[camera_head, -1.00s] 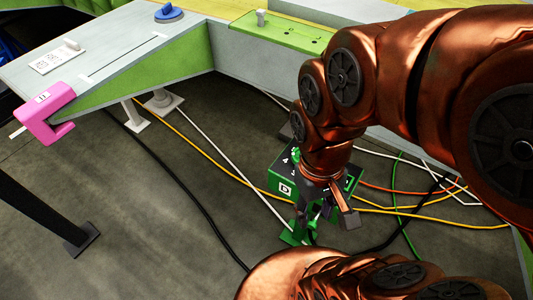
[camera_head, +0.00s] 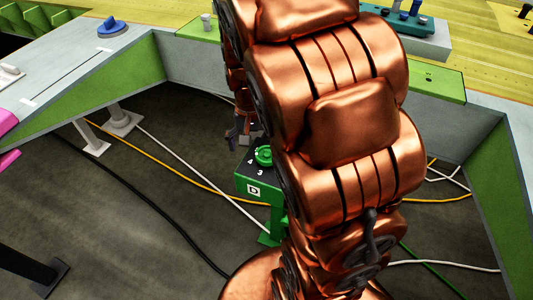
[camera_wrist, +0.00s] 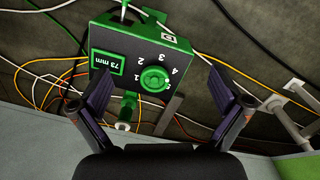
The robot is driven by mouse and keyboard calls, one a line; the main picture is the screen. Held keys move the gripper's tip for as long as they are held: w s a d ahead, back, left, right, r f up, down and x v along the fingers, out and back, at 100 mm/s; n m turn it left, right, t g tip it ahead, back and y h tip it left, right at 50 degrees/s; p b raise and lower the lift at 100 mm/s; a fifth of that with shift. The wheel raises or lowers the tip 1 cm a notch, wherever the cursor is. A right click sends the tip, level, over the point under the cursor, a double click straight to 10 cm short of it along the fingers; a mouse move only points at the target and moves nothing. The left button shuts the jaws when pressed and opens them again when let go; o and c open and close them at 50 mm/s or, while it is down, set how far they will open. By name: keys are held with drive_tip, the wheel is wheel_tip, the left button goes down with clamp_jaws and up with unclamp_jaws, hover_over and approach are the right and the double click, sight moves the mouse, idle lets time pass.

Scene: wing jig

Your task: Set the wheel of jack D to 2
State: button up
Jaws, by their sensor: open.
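Jack D (camera_head: 255,186) is a green box with a black top and a "D" label, standing on the floor. Its green wheel (camera_head: 263,155) sits on top, with 3 and 4 readable beside it. In the wrist view the wheel (camera_wrist: 155,79) lies between the fingers, with numbers around it and a "73 mm" display (camera_wrist: 107,62) beside it. I cannot tell which number the wheel points to. My gripper (camera_wrist: 160,92) is open, its fingers spread on either side of the wheel, not touching it. In the head view my gripper (camera_head: 238,138) is behind the jack, partly hidden by my arm.
A grey and green wing frame (camera_head: 190,80) runs around the floor area. Black, yellow and white cables (camera_head: 180,225) cross the floor near the jack. A blue knob (camera_head: 112,27) sits on the frame at upper left. Floor left of the jack is mostly open.

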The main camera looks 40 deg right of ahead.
sight(267, 153)
drive_tip(key=w+d+f+m, duration=0.1)
drive_tip(key=w+d+f, duration=0.2)
drive_tip(key=f, duration=0.1)
drive_tip(key=w+d+f+m, duration=0.2)
drive_tip(key=w+d+f, duration=0.1)
drive_tip(key=d+f, duration=0.1)
drive_tip(key=w+d+f+m+b, duration=0.1)
drive_tip(key=w+d+f, duration=0.3)
drive_tip(key=f, duration=0.1)
drive_tip(key=shift+w+d+m+t, duration=0.1)
drive_tip(key=shift+d+m+t, duration=0.1)
drive_tip(key=shift+m+t, duration=0.2)
drive_tip(key=shift+f+p, duration=0.85)
drive_tip(key=shift+f, duration=3)
drive_tip(key=shift+c, duration=0.4)
drive_tip(key=c, duration=0.8)
